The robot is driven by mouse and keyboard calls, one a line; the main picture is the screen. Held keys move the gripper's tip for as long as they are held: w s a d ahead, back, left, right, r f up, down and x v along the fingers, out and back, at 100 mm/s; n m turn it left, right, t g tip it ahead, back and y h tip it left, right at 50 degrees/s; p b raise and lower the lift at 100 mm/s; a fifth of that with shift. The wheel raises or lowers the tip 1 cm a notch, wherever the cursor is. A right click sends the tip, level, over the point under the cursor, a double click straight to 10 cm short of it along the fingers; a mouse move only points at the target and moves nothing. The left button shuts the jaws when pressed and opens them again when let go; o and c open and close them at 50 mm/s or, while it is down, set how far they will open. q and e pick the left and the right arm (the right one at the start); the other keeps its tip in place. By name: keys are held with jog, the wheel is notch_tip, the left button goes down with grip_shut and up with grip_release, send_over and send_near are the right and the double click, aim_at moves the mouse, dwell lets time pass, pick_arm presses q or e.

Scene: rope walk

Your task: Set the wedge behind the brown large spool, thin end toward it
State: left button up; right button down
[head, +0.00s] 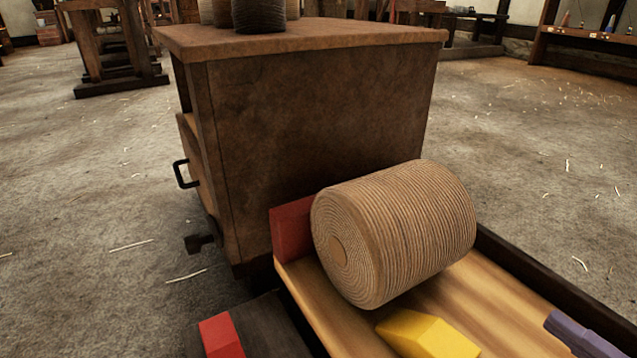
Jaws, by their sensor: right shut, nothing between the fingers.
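The brown large spool (393,235), wound with tan rope, lies on its side on a light wooden board (505,305). A yellow wedge-shaped block (428,335) rests on the board close to the spool's near lower side. A red block (291,229) stands at the board's far left end, partly hidden by the spool. My left gripper is not in view.
A brown wooden cabinet (310,140) with dark spools (258,14) on top stands right behind the board. A red piece (220,335) sits on a dark surface at the lower left. A dark rail (545,285) edges the board's right side. The floor around is mostly clear.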

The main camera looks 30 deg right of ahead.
jog(key=w+a, duration=0.1)
jog(key=a, duration=0.1)
jog(key=w+a+p, duration=0.1)
jog(key=w+a, duration=0.1)
jog(key=a, duration=0.1)
jog(key=w+a, duration=0.2)
jog(key=a, duration=0.1)
jog(key=shift+w+a+r, duration=0.1)
jog(key=shift+w+a, duration=0.05)
send_over(406, 352)
jog(key=a, duration=0.2)
notch_tip(406, 352, down, 5)
jog(key=b, duration=0.4)
jog(key=shift+a, duration=0.15)
jog(key=shift+f+b, duration=0.35)
jog(key=shift+b, duration=0.2)
jog(key=shift+s+d+r, duration=0.25)
jog(key=shift+s+d, duration=0.15)
jog(key=shift+d, duration=0.15)
